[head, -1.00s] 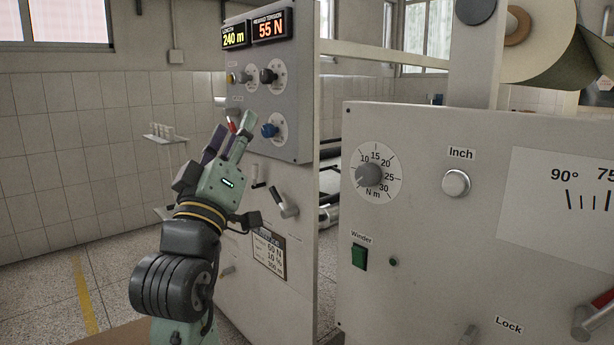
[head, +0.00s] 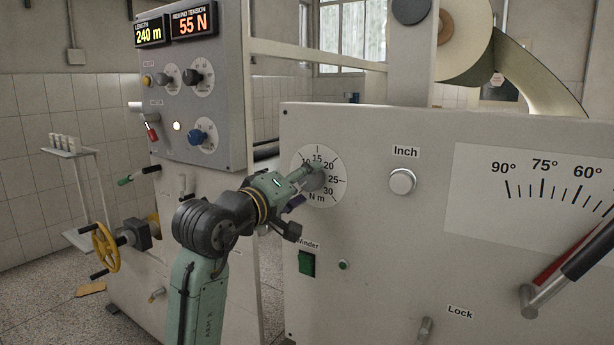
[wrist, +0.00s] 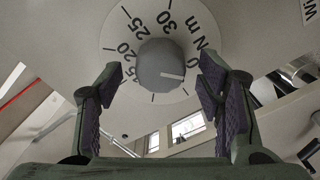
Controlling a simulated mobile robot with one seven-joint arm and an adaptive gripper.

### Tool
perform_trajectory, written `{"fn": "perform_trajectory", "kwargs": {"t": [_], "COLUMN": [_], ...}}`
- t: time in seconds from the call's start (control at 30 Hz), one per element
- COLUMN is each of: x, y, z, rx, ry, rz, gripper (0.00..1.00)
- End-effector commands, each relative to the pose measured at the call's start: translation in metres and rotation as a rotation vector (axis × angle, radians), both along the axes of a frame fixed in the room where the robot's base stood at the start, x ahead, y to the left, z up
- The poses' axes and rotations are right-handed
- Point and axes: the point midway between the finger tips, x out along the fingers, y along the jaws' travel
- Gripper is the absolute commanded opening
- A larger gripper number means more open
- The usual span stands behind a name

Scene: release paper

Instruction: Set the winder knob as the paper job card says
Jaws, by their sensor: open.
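The winder knob (wrist: 158,66) is a grey round knob with a white pointer line. In the wrist view the pointer aims right, in the gap between the N m label and the low end of the scale. My gripper (head: 307,185) is open at the dial in the head view and partly hides the knob. In the wrist view its purple-padded fingers stand on either side of the knob, with gaps visible. I cannot tell how deep they reach. No job card is readable now.
A green Winder switch (head: 307,263) is below the dial, and the Inch button (head: 402,181) is to its right. A lever (head: 560,262) crosses the angle scale further right. The left cabinet (head: 240,110) carries displays reading 240 m and 55 N.

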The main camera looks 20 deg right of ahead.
Motion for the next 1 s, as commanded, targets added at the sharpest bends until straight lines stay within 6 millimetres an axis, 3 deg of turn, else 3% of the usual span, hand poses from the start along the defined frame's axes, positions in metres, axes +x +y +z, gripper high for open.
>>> {"fn": "perform_trajectory", "kwargs": {"t": [0.2,0.5,1.0], "x": [0.012,0.014,0.014], "y": [-0.016,-0.018,-0.017], "z": [0.000,0.000,0.000], "rx": [0.000,0.000,-0.001], "ry": [0.000,-0.002,-0.001], "rz": [0.000,0.002,0.002], "gripper": [0.61,0.61,0.28]}}
